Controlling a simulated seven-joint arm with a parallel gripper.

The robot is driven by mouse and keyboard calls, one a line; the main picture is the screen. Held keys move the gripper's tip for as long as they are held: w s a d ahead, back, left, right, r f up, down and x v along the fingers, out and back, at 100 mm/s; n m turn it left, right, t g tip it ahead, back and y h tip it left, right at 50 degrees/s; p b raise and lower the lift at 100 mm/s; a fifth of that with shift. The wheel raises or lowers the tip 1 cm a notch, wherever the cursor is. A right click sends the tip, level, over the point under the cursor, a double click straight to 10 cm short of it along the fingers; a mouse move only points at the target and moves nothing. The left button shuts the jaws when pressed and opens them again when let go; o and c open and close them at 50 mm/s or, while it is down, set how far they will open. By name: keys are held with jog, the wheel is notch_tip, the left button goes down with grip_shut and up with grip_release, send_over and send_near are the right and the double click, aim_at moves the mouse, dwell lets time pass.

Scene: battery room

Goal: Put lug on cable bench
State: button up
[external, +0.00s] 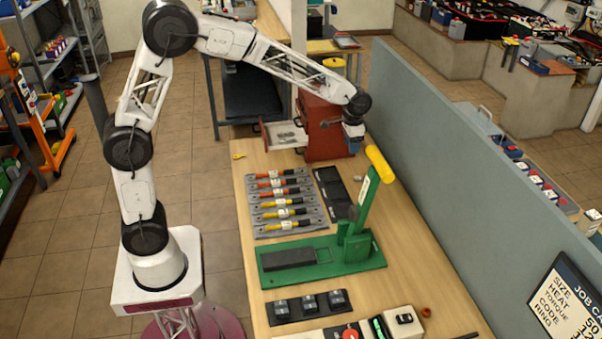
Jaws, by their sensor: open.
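The wooden bench (415,265) carries a rack of several cables (285,203) with red and yellow sleeves. A red drawer cabinet (325,118) stands at its far end with a drawer (268,138) pulled out to the left. Small grey pieces (289,138) lie in the drawer; they may be lugs, but are too small to tell. A tiny grey-brown piece (358,178) lies on the bench right of the black mat; I cannot tell if it is a lug. My gripper (355,151) is open, pointing down beside the cabinet's right front. Its fingertips are hard to make out.
A green press (325,259) with a tall yellow-handled lever (379,165) stands mid-bench. A dark mat (333,190) lies beside the cable rack. A black tray (308,305) and small devices sit at the near end. A grey partition (455,165) borders the bench's right side.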

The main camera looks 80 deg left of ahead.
jog(key=s+d+r, duration=0.5)
jog(key=s+r, duration=0.2)
jog(key=s, duration=0.4)
jog(key=s+d, duration=0.2)
jog(key=s, duration=0.9)
jog(key=s+d+t, duration=0.1)
jog(key=s+d, duration=0.2)
jog(key=s, duration=0.8)
jog(key=s+d+t, duration=0.1)
jog(key=s+d, duration=0.1)
jog(key=s, duration=1)
jog(key=shift+d+r, duration=0.15)
jog(key=shift+d, duration=0.1)
jog(key=shift+c, duration=0.3)
